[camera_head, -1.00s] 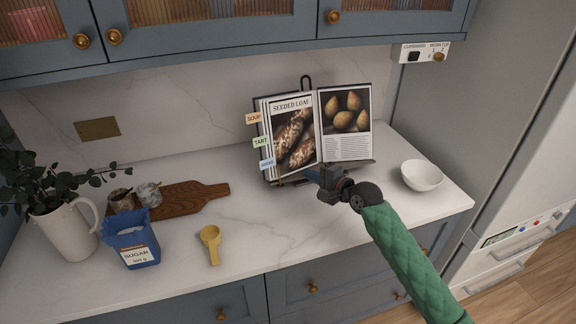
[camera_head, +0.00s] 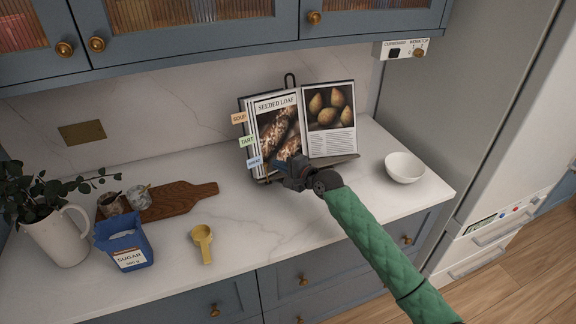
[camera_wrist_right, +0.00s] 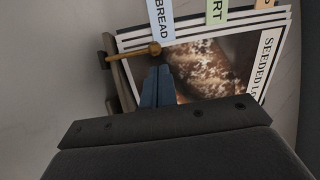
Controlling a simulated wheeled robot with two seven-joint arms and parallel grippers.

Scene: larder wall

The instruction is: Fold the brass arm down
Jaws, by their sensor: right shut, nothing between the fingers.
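The brass arm (camera_wrist_right: 135,53) shows in the right wrist view as a short rod with a round knob. It runs from the stand's ledge (camera_wrist_right: 120,85) across the lower edge of the left page, near the blue BREAD tab. The open cookbook (camera_head: 328,107) leans on its stand in the head view. I cannot make out the brass arm there. My right gripper (camera_head: 278,166) is in front of the book's lower left page. Its blue fingers (camera_wrist_right: 157,86) are shut and empty, with the tips just short of the knob; I cannot tell if they touch. My left gripper is not in view.
A white bowl (camera_head: 405,168) stands right of the book. A yellow scoop (camera_head: 202,240), a blue sugar bag (camera_head: 126,244), a wooden board (camera_head: 180,202) and a white jug (camera_head: 58,238) are to the left. The counter in front of the book is clear.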

